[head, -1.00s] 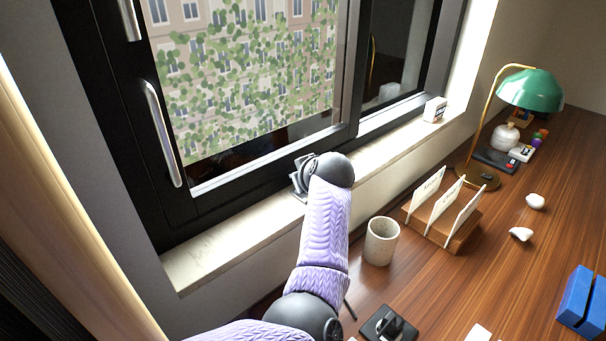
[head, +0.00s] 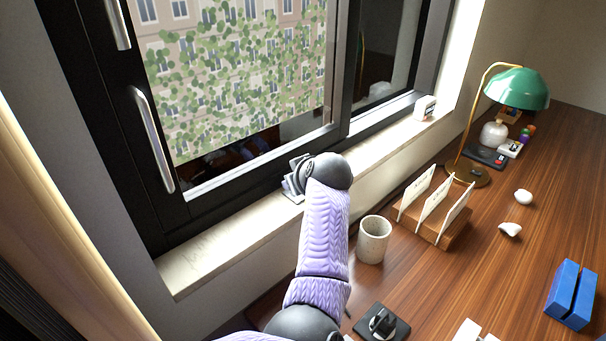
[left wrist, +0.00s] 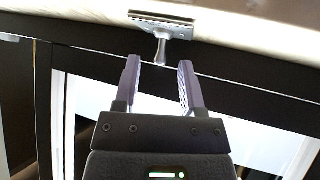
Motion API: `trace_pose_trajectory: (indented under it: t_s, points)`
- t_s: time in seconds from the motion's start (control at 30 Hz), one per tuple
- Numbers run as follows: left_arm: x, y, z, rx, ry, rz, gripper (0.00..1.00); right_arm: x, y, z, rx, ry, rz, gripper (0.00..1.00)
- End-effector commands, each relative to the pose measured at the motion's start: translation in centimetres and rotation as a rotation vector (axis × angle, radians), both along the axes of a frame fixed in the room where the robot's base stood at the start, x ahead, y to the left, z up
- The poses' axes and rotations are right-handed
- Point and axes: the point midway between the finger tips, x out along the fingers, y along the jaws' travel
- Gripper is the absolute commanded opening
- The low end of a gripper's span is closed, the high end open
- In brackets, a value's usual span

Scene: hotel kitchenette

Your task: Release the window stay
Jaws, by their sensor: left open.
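The window stay (left wrist: 162,24) shows in the left wrist view as a metal plate on the pale sill with a short peg pointing toward my gripper. My left gripper (left wrist: 160,70) is open, its two fingers apart on either side of the line of the peg. The peg's end lies close to the gap between the fingertips; I cannot tell whether it touches. In the head view my left gripper (head: 294,178) is at the window's lower frame above the sill (head: 225,245), and my wrist hides the stay. The dark-framed window (head: 165,210) has a silver handle (head: 153,140). My right gripper is not in view.
On the wooden desk (head: 430,280) stand a stone cup (head: 373,240) near my forearm, a card holder (head: 432,222), a green lamp (head: 517,88) and a blue block (head: 571,295). A small white box (head: 425,107) sits at the sill's far end.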

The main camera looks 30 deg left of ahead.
Motion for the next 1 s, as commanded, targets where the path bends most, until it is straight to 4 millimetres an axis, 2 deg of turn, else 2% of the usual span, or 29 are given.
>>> trace_pose_trajectory:
  t_s: [0.03,0.13,0.33,0.5,1.0]
  points:
    - [-0.5,-0.7,1.2,-0.001,-0.004,-0.002,0.52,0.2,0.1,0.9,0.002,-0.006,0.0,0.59]
    - [-1.7,-1.9,2.6,0.0,-0.003,-0.001,0.52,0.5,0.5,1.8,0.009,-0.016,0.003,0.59]
    - [-3.3,-3.7,4.3,0.001,-0.002,-0.001,0.52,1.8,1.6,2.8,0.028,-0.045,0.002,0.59]
    - [-3.8,-4.3,4.7,0.0,0.0,0.0,0.52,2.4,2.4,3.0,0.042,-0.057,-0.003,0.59]
    - [-3.8,-4.4,4.7,0.0,0.0,0.0,0.52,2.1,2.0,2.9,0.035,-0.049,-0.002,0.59]
